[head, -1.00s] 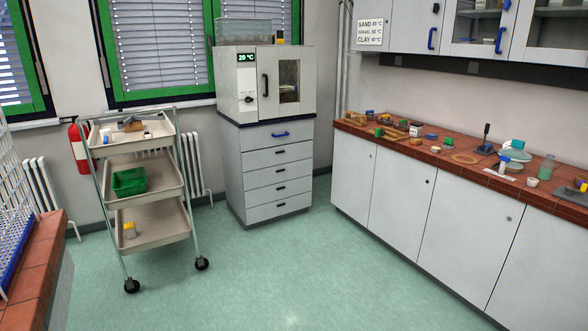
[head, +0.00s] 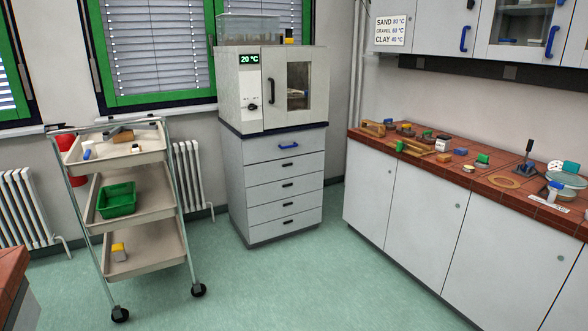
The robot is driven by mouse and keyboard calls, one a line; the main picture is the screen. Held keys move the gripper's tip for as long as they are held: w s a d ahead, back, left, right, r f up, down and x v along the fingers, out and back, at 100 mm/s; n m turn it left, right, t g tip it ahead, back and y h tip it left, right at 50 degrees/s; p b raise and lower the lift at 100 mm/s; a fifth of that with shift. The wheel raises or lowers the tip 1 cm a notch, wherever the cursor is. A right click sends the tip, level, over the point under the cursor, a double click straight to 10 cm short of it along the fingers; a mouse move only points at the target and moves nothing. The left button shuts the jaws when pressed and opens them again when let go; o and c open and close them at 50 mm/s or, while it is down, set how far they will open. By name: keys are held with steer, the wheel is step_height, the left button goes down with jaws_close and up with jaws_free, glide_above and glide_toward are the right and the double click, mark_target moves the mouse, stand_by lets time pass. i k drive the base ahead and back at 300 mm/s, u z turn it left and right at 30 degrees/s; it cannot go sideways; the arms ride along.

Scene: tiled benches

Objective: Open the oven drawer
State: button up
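The oven (head: 238,87) is a light grey box with a "20 °C" display, a black door handle and a window in its shut door. It stands on a grey drawer cabinet in the middle of the head view. The top drawer (head: 262,151) under the oven is shut and has a blue handle (head: 289,146). Several lower drawers (head: 287,188) with small dark handles are shut too. My gripper is not in view.
A three-tier trolley (head: 165,258) with a green bin (head: 117,200) stands left of the cabinet. A tiled bench (head: 560,218) with several small items runs along the right. The green floor (head: 330,285) in front of the cabinet is clear.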

mark_target(270, 147)
steer(key=u, duration=0.2)
steer(key=i, duration=1.7)
steer(key=u, duration=0.6)
steer(key=i, duration=2.1)
steer(key=u, duration=0.3)
